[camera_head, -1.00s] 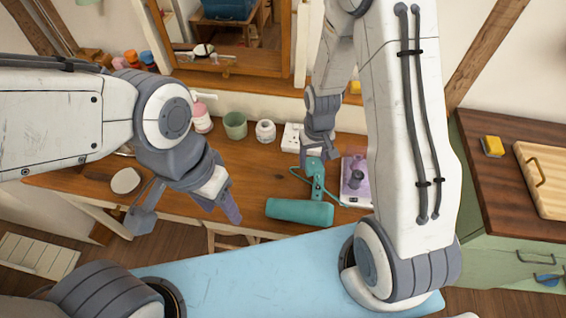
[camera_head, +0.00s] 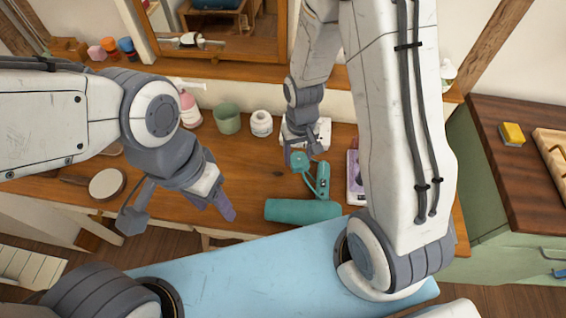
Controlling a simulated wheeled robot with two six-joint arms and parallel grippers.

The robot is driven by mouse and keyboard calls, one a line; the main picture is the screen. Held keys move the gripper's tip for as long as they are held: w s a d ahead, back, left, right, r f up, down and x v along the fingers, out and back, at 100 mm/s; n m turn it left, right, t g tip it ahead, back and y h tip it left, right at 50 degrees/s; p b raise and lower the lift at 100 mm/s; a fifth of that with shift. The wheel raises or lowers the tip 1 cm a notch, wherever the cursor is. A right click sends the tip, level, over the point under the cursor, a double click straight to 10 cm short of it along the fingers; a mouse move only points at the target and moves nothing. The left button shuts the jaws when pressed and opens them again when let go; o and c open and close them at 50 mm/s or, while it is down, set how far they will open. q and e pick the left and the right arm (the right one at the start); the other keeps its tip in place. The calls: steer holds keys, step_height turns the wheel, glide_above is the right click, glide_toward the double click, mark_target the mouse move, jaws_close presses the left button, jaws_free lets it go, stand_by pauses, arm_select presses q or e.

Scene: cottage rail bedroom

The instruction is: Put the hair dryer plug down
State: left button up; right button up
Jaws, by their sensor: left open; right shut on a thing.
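The teal hair dryer (camera_head: 300,211) lies on the wooden desk (camera_head: 255,180) near its front edge, its handle (camera_head: 323,180) pointing back. My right gripper (camera_head: 299,158) is shut on the teal plug (camera_head: 302,164), behind the dryer barrel and just left of the handle. The fingers partly hide the plug, and I cannot tell whether it touches the desk. A white power strip (camera_head: 322,130) lies behind my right gripper, partly covered by it. My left gripper (camera_head: 178,212) is open and empty, left of the dryer near the desk's front edge.
A green cup (camera_head: 227,120), a white jar (camera_head: 262,124) and a pink bottle (camera_head: 189,112) stand along the desk's back. A purple-and-white item (camera_head: 354,178) is right of the dryer, partly behind my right arm. A round brush (camera_head: 107,184) lies left.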

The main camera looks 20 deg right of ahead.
steer(key=w+a+f, duration=0.1)
steer(key=f, duration=0.1)
steer(key=w+a+f, duration=0.1)
steer(key=f, duration=0.1)
steer(key=w+a+f+p, duration=0.1)
steer(key=f, duration=0.1)
steer(key=shift+f, duration=0.25)
steer(key=shift+f+b, duration=0.4)
steer(key=shift+f, duration=0.15)
steer(key=o, duration=1.4)
steer(key=shift+c, duration=0.2)
